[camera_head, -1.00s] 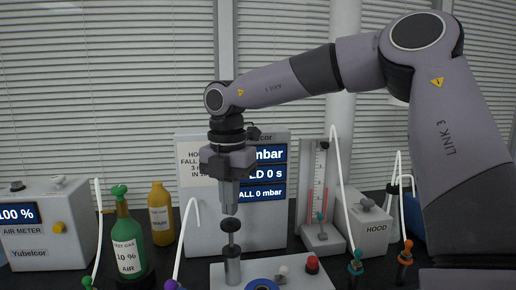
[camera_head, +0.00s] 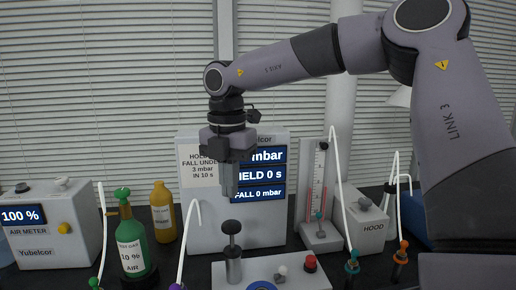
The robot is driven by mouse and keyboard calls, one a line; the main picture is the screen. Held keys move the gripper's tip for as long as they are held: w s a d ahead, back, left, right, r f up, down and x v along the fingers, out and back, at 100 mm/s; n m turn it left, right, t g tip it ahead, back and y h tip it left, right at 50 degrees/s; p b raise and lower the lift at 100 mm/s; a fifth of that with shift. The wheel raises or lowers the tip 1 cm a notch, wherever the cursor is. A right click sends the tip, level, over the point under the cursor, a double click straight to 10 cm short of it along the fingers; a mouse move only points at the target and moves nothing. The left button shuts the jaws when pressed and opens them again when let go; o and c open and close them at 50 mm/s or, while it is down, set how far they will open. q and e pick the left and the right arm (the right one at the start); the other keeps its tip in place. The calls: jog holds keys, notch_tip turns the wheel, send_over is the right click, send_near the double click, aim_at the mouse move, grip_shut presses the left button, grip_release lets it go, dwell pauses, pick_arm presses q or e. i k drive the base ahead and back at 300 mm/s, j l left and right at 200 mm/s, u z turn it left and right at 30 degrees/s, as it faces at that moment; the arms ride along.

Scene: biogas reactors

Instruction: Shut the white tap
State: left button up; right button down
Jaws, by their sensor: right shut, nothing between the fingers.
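My right gripper (camera_head: 229,194) points down, shut and empty, in the middle of the view. A small whitish knob (camera_head: 281,270) sits on the white front box (camera_head: 305,276), right of the plunger and beside a red knob (camera_head: 311,263). I cannot tell whether this knob is the white tap or how it is turned. Taps in green (camera_head: 95,284), purple (camera_head: 177,287), blue (camera_head: 352,266) and orange (camera_head: 402,248) stand on tubes. My left gripper is not in view.
Behind the gripper stands a display box (camera_head: 205,222). The air meter (camera_head: 52,240), a green bottle (camera_head: 130,238) and a yellow bottle (camera_head: 163,215) are left. A gauge stand (camera_head: 318,236) and the hood box (camera_head: 370,225) are right. White tubes rise among them.

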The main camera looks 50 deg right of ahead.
aim_at(283, 270)
jog(key=k+j, duration=0.75)
jog(key=j, duration=0.2)
